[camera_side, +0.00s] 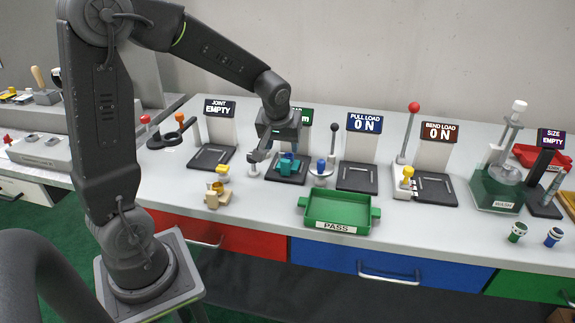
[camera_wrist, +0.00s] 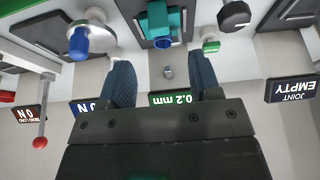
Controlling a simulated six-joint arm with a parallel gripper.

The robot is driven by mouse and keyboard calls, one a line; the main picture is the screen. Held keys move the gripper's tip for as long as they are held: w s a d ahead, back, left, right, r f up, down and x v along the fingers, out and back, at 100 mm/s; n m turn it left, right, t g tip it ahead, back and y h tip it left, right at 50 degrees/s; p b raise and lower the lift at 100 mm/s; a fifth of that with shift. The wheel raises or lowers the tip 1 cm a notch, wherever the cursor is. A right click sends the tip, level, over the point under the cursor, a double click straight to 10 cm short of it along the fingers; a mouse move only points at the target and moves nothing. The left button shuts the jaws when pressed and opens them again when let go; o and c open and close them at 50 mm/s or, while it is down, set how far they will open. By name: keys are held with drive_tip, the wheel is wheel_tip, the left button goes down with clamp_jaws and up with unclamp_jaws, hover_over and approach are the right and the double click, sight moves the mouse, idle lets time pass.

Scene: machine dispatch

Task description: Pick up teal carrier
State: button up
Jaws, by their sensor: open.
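The teal carrier (camera_side: 288,164) sits on the black plate of the station with a green display, in the middle of the bench. In the wrist view the teal carrier (camera_wrist: 160,20) is at the top centre, with a round blue end facing the camera. My gripper (camera_side: 274,153) hangs close to it in the side view, and one finger partly covers that area. In the wrist view my gripper (camera_wrist: 163,74) has its two dark fingers wide apart and nothing between them. The carrier lies beyond the fingertips, roughly in line with the gap.
The green display (camera_wrist: 170,98) reads 0.2 mm. A blue-topped post (camera_side: 321,166) stands just right of the carrier, and a black knob (camera_wrist: 234,15) shows in the wrist view. A green PASS tray (camera_side: 337,228) and tan and yellow parts (camera_side: 217,194) lie in front. Bare bench lies between them.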

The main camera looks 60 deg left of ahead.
sight(286, 160)
drive_tip(key=x, duration=0.8)
drive_tip(key=shift+w, duration=0.1)
drive_tip(key=shift+c, duration=0.3)
clamp_jaws()
